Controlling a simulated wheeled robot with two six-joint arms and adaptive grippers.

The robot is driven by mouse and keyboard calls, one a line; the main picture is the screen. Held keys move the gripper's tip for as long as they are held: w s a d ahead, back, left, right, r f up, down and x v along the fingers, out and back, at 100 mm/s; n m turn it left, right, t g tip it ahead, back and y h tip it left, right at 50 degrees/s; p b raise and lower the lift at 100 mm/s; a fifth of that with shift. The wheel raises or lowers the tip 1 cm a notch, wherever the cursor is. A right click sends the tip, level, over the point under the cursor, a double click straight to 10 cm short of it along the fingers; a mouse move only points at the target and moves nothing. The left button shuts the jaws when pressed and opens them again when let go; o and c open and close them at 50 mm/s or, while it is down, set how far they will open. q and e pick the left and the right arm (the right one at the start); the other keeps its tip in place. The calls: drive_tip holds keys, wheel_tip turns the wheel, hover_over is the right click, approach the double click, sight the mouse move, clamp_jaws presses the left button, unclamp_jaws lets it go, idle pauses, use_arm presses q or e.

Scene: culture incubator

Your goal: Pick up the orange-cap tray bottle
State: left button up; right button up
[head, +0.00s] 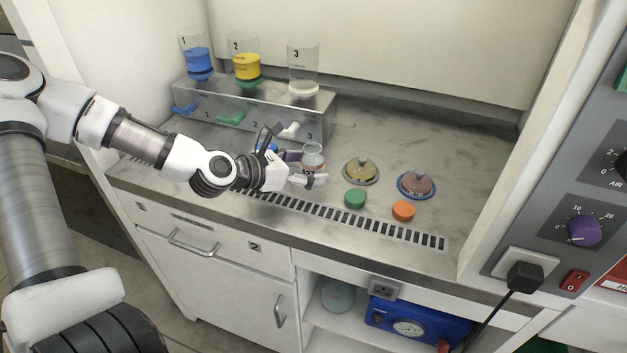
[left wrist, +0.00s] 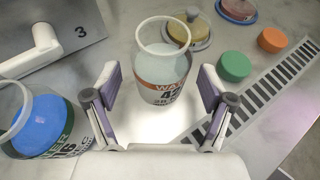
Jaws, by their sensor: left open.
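A clear bottle (left wrist: 162,70) with an orange-brown label band and pale liquid stands on the counter; it also shows in the head view (head: 312,156). It has a clear ring at its top and no orange cap on it. My left gripper (head: 303,168) is open, low over the counter. In the left wrist view its fingers (left wrist: 160,85) stand on either side of this bottle, with gaps showing. A loose orange cap (head: 403,210) lies on the counter at the right, beside a green cap (head: 355,198). My right gripper is not in view.
A blue-filled bottle (left wrist: 40,122) stands left of the fingers. Flasks with yellow (head: 361,169) and reddish (head: 417,184) contents stand to the right. A metal stand (head: 255,103) with numbered cylinders is behind. A slotted vent (head: 350,220) runs along the front edge.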

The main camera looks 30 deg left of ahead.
use_arm(q)
drive_tip(key=c, duration=1.3)
drive_tip(key=shift+r, duration=0.1)
